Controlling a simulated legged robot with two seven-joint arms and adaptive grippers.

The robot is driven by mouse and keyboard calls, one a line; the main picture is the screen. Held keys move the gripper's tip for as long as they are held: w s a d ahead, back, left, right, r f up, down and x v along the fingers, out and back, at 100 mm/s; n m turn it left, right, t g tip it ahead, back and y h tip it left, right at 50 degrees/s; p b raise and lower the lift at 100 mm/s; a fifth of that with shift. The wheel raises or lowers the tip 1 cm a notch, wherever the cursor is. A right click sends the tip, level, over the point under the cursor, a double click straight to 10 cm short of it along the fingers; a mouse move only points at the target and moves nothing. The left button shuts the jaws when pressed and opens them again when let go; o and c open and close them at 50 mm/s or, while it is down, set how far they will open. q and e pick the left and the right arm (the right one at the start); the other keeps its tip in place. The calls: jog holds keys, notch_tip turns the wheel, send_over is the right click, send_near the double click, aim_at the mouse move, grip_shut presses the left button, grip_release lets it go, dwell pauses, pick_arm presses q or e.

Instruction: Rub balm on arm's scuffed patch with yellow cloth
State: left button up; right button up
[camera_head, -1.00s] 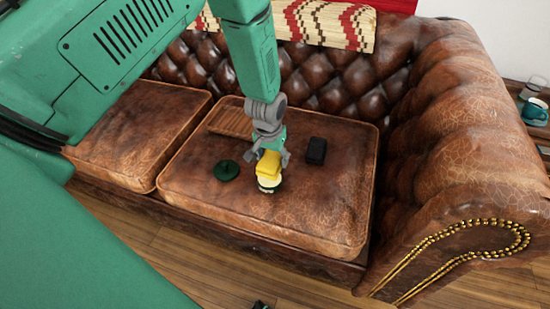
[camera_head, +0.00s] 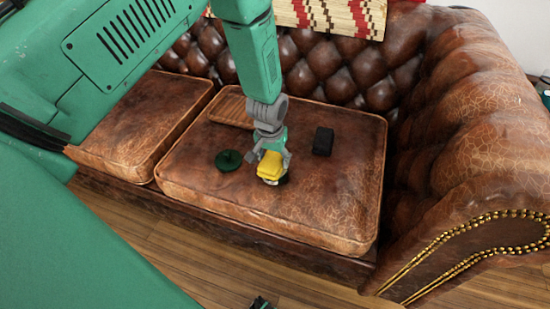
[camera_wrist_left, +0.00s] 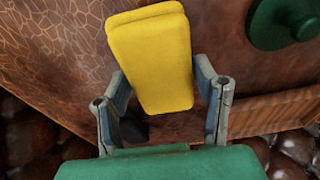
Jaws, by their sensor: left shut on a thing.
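My left gripper (camera_head: 269,153) points down over the right seat cushion of the brown leather sofa and is shut on the folded yellow cloth (camera_head: 270,165). The cloth also shows between the fingers in the left wrist view (camera_wrist_left: 152,58). A small round jar with a dark side (camera_head: 275,182) is right under the cloth, mostly hidden by it; I cannot tell whether they touch. A dark green round lid (camera_head: 229,161) lies to the left, also in the wrist view (camera_wrist_left: 283,22). The sofa's right arm (camera_head: 475,130) has pale, cracked scuffing.
A slatted wooden board (camera_head: 231,109) lies behind the lid. A black block (camera_head: 323,141) stands to the right of the gripper. The cushion front (camera_head: 310,215) is clear. A small dark part at the bottom edge of the head view is unclear.

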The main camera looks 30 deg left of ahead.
aim_at(276, 156)
pick_arm(q)
jog(key=shift+d+r, duration=0.1)
jog(key=shift+d, duration=0.3)
jog(key=shift+a+f, duration=0.3)
jog(key=shift+f, duration=0.1)
jog(key=shift+d, duration=0.25)
jog(key=shift+a, duration=0.15)
dwell(0.4)
jog(key=shift+s+f, duration=0.1)
dwell(1.0)
notch_tip(276, 156, up, 7)
jog(key=p, duration=0.6)
jog(key=shift+p, duration=0.4)
